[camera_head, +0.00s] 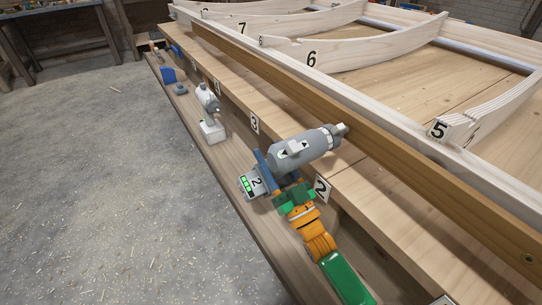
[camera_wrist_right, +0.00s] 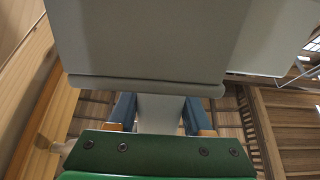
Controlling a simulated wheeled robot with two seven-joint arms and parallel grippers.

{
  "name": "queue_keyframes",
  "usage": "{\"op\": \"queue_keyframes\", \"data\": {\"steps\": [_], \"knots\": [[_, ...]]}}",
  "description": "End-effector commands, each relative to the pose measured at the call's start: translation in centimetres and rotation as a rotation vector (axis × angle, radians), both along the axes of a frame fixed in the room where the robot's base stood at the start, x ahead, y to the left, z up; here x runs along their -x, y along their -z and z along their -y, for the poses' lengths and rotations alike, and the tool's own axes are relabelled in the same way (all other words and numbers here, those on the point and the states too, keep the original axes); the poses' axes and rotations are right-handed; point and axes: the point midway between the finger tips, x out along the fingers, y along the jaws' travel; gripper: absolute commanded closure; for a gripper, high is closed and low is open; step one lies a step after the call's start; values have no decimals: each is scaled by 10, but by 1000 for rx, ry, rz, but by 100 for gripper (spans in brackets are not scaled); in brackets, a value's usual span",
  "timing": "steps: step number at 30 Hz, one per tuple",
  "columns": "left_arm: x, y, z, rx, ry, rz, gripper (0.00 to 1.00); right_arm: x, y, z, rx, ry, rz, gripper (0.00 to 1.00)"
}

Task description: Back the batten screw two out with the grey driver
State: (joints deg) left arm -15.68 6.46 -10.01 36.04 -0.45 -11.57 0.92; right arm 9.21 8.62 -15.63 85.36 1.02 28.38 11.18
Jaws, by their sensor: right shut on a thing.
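The grey driver (camera_head: 308,147) is in my right gripper (camera_head: 277,173), which is shut on its handle. Its battery foot, with a 2 and green bars, is at the lower left. Its nose points right and reaches the brown batten (camera_head: 392,152) near label 2 (camera_head: 321,187). Whether the tip touches cannot be told. Screw two is not visible there; the nose may hide it. In the right wrist view the driver's grey body (camera_wrist_right: 150,40) fills the top, with blue fingers either side of the handle (camera_wrist_right: 160,113). My left gripper is not in view.
A second, paler driver (camera_head: 209,112) stands on the lower ledge near label 3 (camera_head: 254,123). Blue items (camera_head: 173,75) lie farther along. A screw (camera_head: 528,258) shows in the batten at the lower right. Numbered curved ribs (camera_head: 350,52) stand behind the batten.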

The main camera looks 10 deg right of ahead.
Motion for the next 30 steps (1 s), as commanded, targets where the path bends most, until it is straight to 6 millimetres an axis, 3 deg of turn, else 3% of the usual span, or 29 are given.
{"op": "queue_keyframes", "data": {"steps": [8,19,30], "knots": [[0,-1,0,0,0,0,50,1,-3,-1,-4,0,6,100],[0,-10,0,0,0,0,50,13,-4,-29,-2,0,5,100],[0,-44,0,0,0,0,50,72,-6,-39,-3,0,1,100]]}}
